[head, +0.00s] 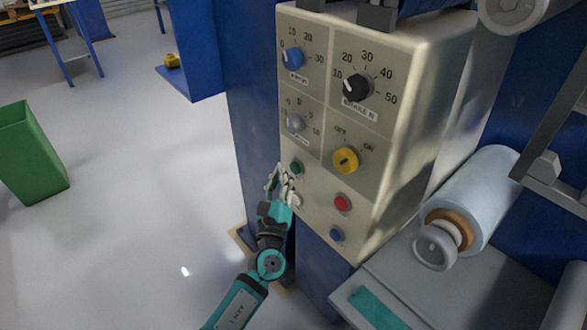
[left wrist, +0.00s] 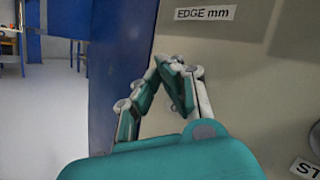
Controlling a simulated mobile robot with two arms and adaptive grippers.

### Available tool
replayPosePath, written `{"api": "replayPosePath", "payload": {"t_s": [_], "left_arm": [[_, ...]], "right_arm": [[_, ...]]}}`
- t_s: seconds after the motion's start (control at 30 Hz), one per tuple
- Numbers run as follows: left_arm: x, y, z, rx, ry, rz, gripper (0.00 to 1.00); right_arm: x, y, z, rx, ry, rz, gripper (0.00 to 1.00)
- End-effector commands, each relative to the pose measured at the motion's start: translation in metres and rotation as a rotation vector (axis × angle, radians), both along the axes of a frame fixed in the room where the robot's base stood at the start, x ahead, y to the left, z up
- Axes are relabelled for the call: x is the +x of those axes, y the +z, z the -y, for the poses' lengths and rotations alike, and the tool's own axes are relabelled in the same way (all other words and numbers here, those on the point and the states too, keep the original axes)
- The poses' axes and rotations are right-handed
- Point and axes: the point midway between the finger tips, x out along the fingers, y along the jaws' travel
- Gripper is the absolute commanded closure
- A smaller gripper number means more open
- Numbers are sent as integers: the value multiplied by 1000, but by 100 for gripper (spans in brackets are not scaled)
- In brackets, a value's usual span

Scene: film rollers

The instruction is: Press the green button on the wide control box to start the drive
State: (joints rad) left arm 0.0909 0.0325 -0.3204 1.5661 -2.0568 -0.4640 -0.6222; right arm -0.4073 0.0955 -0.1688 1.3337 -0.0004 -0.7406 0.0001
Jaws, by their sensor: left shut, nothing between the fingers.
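The wide control box (head: 326,200) is a cream panel that carries knobs and buttons. The green button (head: 296,167) sits low on its left side, below the grey knob. My left gripper (head: 279,174) is at the panel's lower left, its fingertips just left of the green button. It is shut and empty. In the left wrist view the fingers (left wrist: 168,64) come together in front of the panel's left edge, and no green button shows there. I cannot tell whether the fingertips touch the panel. My right gripper is not in view.
A red button (head: 342,202), a blue button (head: 336,235) and a yellow OFF/ON switch (head: 345,160) are close by on the panel. A film roll (head: 476,195) is at the right. A green bin (head: 28,152) stands on the open floor at the left.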

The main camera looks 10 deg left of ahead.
Motion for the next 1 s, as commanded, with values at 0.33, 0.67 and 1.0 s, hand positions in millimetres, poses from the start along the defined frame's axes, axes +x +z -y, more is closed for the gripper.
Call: {"api": "replayPosePath", "payload": {"t_s": [0.33, 0.67, 1.0], "left_arm": [[0, 0, 0, 0, 0, 0, 100], [0, 0, 0, 0, 0, 0, 100], [5, 0, 4, 0, -1, 0, 100]], "right_arm": [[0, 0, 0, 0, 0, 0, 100], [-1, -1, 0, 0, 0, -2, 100], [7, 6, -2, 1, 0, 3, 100]]}}
